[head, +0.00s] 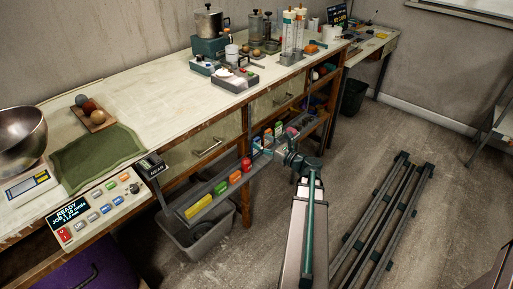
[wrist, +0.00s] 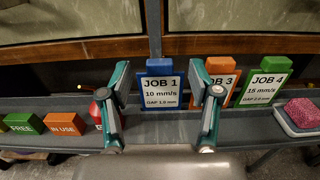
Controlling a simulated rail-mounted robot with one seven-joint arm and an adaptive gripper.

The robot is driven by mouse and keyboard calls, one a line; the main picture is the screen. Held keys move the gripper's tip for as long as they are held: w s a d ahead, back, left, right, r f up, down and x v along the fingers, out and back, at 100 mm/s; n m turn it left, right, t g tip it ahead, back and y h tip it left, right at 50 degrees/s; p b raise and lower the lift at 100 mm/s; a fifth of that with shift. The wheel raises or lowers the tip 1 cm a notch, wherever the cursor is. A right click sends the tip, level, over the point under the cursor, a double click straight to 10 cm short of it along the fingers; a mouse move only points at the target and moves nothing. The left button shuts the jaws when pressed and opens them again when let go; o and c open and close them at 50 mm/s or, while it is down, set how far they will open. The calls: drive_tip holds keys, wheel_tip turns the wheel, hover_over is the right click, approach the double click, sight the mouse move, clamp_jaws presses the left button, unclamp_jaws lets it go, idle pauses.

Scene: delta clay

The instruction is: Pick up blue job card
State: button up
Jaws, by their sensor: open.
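The blue job card (wrist: 161,68), with a white label reading "JOB 1, 10 mm/s, GAP 1.0 mm", stands upright on the grey rail shelf (wrist: 60,112) in the wrist view. My gripper (wrist: 160,84) is open, with one teal finger at each side of the card in the picture. There is a visible gap between each finger and the card, and nothing is held. I cannot tell how far the fingertips are from the card in depth. In the head view my arm reaches the rail under the bench, and the card is small there.
An orange JOB 3 card (wrist: 220,78) stands close right of the blue card, partly behind my finger. A green JOB 4 card (wrist: 262,88) follows. Left are green FREE (wrist: 24,123), orange IN USE (wrist: 66,124) and red blocks (wrist: 101,112). A pink sponge (wrist: 302,113) lies right.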

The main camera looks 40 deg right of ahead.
sight(258, 139)
drive_tip(key=w, duration=0.4)
drive_tip(key=shift+a+f, duration=0.15)
drive_tip(key=shift+a, duration=0.15)
drive_tip(key=shift+s, duration=0.1)
drive_tip(key=c, duration=1)
